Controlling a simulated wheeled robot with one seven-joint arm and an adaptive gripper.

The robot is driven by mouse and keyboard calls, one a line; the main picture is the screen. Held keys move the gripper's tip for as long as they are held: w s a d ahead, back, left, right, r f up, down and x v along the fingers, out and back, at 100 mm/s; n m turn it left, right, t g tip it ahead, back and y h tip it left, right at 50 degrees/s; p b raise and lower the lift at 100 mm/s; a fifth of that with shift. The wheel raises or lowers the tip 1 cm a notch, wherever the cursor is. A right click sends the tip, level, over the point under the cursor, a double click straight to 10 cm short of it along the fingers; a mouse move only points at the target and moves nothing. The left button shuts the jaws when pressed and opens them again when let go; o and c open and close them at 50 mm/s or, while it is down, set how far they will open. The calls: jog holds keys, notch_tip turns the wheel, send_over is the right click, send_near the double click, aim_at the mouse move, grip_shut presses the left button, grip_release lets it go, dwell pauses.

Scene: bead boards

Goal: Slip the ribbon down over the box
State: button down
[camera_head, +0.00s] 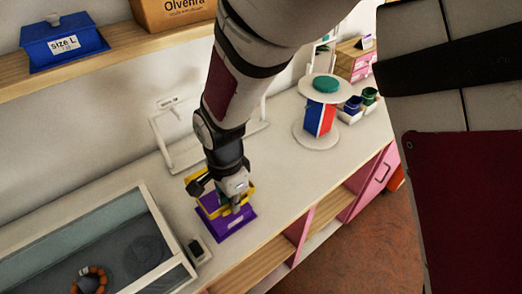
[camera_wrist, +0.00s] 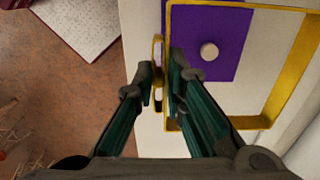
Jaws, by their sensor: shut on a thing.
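The purple box (camera_head: 233,225) stands on the counter, and its purple top with a pale round knob shows in the wrist view (camera_wrist: 222,62). The ribbon is a stiff yellow rectangular loop (camera_wrist: 297,72), also seen at the box in the head view (camera_head: 191,189). My gripper (camera_wrist: 161,76) is shut on the ribbon's near side, at a yellow rounded piece. In the head view my gripper (camera_head: 236,205) is over the box's front side. In the wrist view the loop frames the box top off-centre, with a wide gap at right and below. The ribbon's height against the box is unclear.
A glass-lidded case (camera_head: 95,250) with beads is left of the box. A small dark item on a pale base (camera_head: 197,247) lies close by. A white stand (camera_head: 180,150) is behind. A large spool (camera_head: 318,115) stands further right. Bare counter lies between.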

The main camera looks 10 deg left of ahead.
jog(key=shift+f+b, duration=1.05)
jog(key=shift+f, duration=2.55)
jog(key=shift+p, duration=0.65)
jog(key=shift+f, duration=0.3)
jog(key=shift+p, duration=0.55)
jog(key=c, duration=1.2)
grip_release()
jog(key=shift+o, duration=0.2)
jog(key=shift+r, duration=0.1)
